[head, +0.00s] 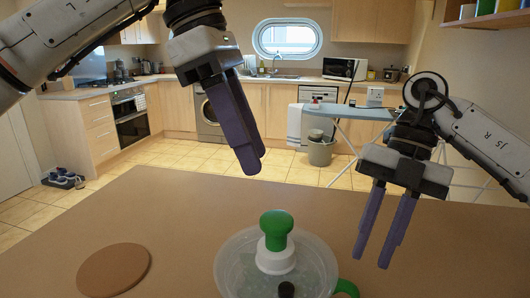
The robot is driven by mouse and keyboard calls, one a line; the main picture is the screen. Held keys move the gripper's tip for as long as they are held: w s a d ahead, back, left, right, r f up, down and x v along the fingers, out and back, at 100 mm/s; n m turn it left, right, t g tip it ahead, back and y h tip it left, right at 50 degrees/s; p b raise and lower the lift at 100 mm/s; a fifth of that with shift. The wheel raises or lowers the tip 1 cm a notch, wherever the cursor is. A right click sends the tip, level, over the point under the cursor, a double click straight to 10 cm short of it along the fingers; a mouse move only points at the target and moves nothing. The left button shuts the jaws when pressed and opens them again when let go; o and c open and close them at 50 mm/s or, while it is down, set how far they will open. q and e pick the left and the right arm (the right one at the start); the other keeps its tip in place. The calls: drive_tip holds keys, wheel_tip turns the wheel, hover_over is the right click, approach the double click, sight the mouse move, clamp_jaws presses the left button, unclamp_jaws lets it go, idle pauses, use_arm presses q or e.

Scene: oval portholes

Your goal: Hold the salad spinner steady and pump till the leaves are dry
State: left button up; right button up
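The salad spinner (232,264) stands on the brown table at the bottom middle of the head view. It has a clear lid, a white centre and a green pump knob (276,226) that stands up. A green handle (346,288) shows at its right, and a small dark knob sits at its front. The leaves inside cannot be made out. My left gripper (250,172) hangs above and behind the spinner, its purple fingers close together, with nothing seen between them. My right gripper (370,264) is to the right of the spinner, fingers apart and empty. Neither touches the spinner.
A round brown mat (114,270) lies on the table (180,205) left of the spinner. The rest of the visible tabletop is clear. Beyond it are an ironing board (350,112), a grey bin (320,152) and kitchen cabinets.

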sight(357, 289)
drive_tip(key=x, duration=1)
drive_tip(key=shift+f, duration=0.15)
